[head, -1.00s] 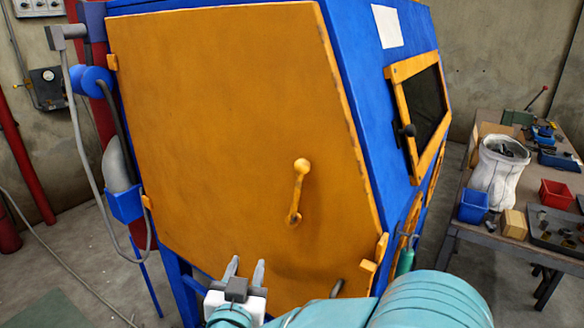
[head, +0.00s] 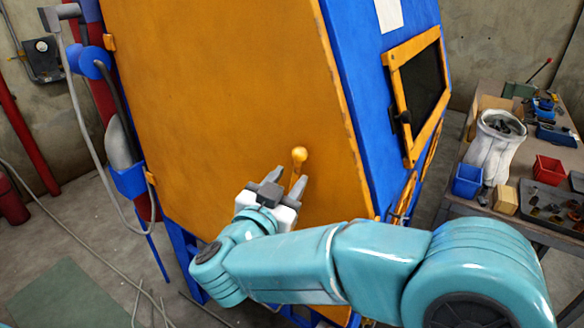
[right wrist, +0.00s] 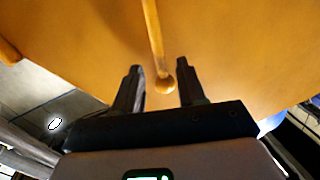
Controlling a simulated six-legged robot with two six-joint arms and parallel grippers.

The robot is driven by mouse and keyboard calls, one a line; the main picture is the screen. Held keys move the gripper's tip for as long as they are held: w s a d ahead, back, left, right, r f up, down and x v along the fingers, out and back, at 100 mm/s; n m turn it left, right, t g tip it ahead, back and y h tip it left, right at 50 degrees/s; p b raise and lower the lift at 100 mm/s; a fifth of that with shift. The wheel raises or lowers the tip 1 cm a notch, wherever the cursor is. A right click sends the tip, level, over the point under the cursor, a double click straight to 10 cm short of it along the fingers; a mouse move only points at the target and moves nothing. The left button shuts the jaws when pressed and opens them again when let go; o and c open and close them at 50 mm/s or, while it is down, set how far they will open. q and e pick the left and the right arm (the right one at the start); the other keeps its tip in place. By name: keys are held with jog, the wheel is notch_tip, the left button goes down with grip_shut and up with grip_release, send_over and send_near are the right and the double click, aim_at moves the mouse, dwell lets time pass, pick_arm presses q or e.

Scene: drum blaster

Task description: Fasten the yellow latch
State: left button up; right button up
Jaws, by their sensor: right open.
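The yellow latch (head: 299,155) is a handle with a round knob on the face of the large yellow door (head: 210,90). Its knob end is up; its lower part is hidden behind my right gripper (head: 287,178) in the head view. That gripper is open, with its two fingers pointing at the door just below the knob. In the right wrist view, the latch's rod (right wrist: 153,35) runs down to a rounded end (right wrist: 165,85) between the open fingers of my right gripper (right wrist: 159,68). I cannot tell whether the fingers touch it. My left gripper is not in view.
The door belongs to a blue cabinet (head: 350,100) with a yellow-framed window (head: 417,95). Grey hoses and a red pipe stand on the left. A workbench with a white sack (head: 497,150) and red and blue bins stands on the right.

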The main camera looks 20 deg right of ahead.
aim_at(295, 180)
jog(key=shift+x, duration=1.3)
grip_shut()
jog(key=shift+f, duration=0.1)
